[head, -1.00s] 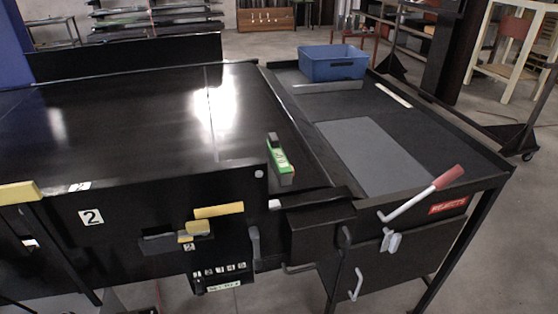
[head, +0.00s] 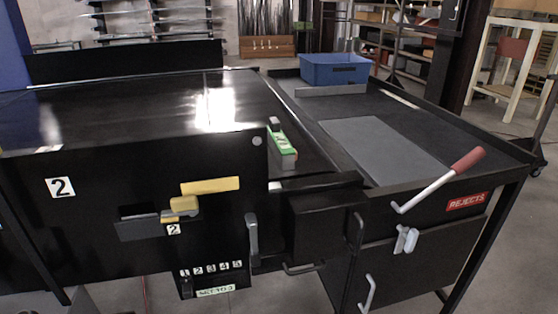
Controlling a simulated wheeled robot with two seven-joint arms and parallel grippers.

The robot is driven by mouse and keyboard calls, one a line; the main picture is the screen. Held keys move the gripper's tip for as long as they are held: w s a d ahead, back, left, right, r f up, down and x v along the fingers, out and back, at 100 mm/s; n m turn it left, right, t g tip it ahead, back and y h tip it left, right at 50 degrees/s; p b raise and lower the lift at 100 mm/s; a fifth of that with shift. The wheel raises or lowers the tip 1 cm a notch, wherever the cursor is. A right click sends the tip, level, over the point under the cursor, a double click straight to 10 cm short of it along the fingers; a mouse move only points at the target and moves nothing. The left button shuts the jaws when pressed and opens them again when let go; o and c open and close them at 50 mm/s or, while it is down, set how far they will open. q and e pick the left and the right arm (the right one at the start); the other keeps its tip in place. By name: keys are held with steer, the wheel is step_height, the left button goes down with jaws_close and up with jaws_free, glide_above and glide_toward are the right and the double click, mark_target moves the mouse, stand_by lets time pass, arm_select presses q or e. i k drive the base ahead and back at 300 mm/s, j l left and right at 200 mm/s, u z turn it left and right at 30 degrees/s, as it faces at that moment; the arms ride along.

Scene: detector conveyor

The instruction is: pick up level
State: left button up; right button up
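A small green bar with dark grey ends and sides, which looks like the level (head: 282,147), lies near the right edge of the glossy black conveyor surface (head: 130,110). Pale markings show on its green top. Its long side runs from back to front. Nothing touches it from above. Neither of my grippers shows in the head view.
Right of the level is a black rejects table with a grey mat (head: 385,148), a blue bin (head: 335,69) and a red-gripped lever (head: 440,180). The black front panel (head: 100,200) carries yellow parts (head: 210,187). A dark box (head: 322,225) stands out in front.

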mark_target(284, 153)
steer(key=l+u, duration=0.1)
steer(key=l, duration=0.4)
steer(key=l+u, duration=0.15)
steer(key=l, duration=0.35)
steer(key=k+l+u, duration=0.1)
steer(key=l, duration=0.4)
steer(key=l+u, duration=0.1)
steer(key=l, duration=0.4)
steer(key=k+l+u, duration=0.15)
steer(key=l, duration=0.35)
steer(key=k+l+u, duration=0.1)
steer(key=l, duration=0.4)
steer(key=k+l+u, duration=0.1)
steer(key=l, duration=0.35)
